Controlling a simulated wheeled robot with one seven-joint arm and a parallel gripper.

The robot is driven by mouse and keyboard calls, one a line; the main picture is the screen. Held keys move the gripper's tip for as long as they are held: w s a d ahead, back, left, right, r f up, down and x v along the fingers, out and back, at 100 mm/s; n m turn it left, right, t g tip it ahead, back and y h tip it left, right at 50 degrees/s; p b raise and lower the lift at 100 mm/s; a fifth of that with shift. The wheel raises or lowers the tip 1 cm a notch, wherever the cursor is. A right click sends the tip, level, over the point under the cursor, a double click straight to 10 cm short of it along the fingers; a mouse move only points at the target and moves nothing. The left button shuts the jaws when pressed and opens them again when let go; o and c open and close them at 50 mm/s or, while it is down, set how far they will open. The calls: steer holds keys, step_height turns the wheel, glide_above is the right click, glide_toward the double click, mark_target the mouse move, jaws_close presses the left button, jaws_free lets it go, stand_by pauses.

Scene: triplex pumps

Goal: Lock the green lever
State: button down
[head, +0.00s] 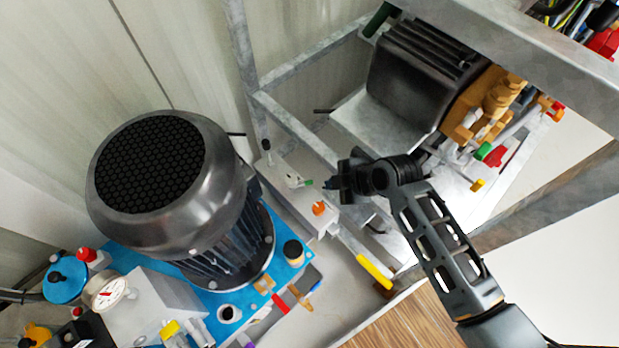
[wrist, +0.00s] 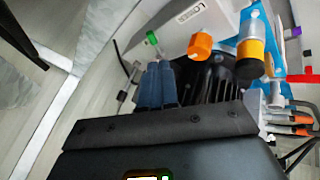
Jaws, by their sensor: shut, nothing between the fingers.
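The green lever (head: 308,183) is a small green-tipped handle on the pale block (head: 285,190) beside the big motor. In the wrist view the green tip (wrist: 152,37) shows just beyond my fingertips. My gripper (head: 331,185) is close to the right of the lever in the head view. Its two bluish fingers (wrist: 158,84) are together and empty, with a small gap seeming to remain between them and the green tip. I cannot tell if they touch the lever. The lever's base is partly hidden in the wrist view.
An orange knob (head: 319,208) sits near the lever, and it also shows in the wrist view (wrist: 200,45). A large dark motor (head: 165,185) stands on a blue plate to the left. A yellow handle (head: 374,271) is below. Grey metal frame bars (head: 290,125) surround the area.

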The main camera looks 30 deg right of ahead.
mark_target(303, 184)
steer(key=b+x, duration=0.1)
steer(key=x, duration=0.9)
steer(key=shift+b, duration=0.3)
steer(key=shift+w+d+f+b, duration=0.1)
steer(key=shift+f+b, duration=0.05)
steer(key=shift+b, duration=0.4)
steer(key=shift+n, duration=0.3)
